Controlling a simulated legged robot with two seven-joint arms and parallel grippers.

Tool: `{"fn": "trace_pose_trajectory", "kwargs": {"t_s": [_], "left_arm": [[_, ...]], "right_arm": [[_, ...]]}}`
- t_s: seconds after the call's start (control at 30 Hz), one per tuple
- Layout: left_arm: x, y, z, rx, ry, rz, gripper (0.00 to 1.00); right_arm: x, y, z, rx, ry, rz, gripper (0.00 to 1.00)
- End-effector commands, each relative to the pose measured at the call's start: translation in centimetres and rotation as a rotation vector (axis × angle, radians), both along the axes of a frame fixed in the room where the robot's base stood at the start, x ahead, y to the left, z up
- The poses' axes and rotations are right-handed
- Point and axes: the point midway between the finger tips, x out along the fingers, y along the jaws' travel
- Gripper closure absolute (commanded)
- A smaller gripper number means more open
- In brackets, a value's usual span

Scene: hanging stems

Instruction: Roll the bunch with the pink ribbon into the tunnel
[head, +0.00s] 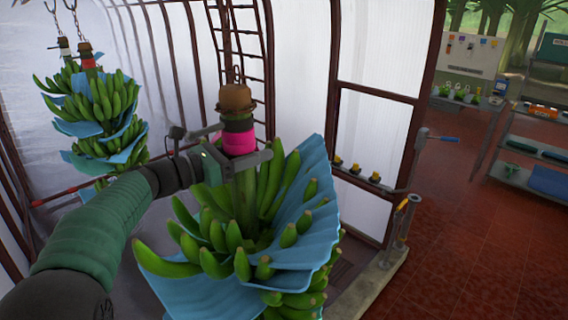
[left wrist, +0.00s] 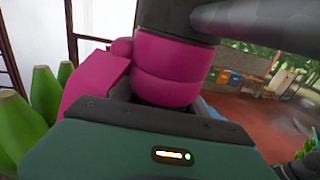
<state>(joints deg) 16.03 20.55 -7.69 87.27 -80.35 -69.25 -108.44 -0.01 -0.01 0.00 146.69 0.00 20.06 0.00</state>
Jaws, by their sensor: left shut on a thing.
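The bunch with the pink ribbon (head: 240,143) hangs from a chain in the middle of the head view. It has green bananas with blue sheets between the layers. My left gripper (head: 238,160) is shut on its stem, just below the ribbon. In the left wrist view the pink ribbon (left wrist: 170,70) fills the space beyond the gripper's green housing. The white, ribbed tunnel (head: 300,70) with dark red frames stands behind the bunch. My right gripper is not in view.
Two more stems hang at the far left; the nearer bunch (head: 100,115) has a red ribbon. A post on a concrete curb (head: 385,270) stands right of the held bunch. Shelves (head: 540,150) stand at the far right. The tiled floor (head: 460,250) between is clear.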

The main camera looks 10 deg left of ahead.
Motion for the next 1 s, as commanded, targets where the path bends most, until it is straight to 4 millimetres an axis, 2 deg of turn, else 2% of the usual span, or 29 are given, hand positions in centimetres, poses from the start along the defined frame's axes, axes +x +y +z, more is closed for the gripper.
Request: {"fn": "trace_pose_trajectory", "kwargs": {"t_s": [0.03,0.17,0.23,0.37,0.67,0.7,0.83,1.0], "left_arm": [[0.7,1.8,0.4,0.002,-0.01,0.004,1.0],[1.8,4.2,0.4,-0.007,-0.009,-0.011,1.0],[1.6,4.1,0.5,-0.012,-0.011,-0.016,1.0],[2.3,5.2,0.3,-0.008,-0.008,-0.012,1.0],[2.1,4.3,-0.1,0.001,0.004,-0.017,1.0],[2.1,4.2,-0.1,0.002,0.005,-0.018,0.42],[2.1,4.1,0.0,0.003,0.001,-0.017,0.27],[2.3,4.4,0.0,0.001,0.0,-0.016,0.27]], "right_arm": [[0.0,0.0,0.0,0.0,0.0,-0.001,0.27],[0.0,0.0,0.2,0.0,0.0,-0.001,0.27],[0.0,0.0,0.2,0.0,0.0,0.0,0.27],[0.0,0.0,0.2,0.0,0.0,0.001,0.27],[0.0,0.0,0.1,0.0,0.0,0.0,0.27],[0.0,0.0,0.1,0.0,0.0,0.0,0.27],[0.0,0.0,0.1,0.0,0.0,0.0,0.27],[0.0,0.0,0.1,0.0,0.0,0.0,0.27]]}}
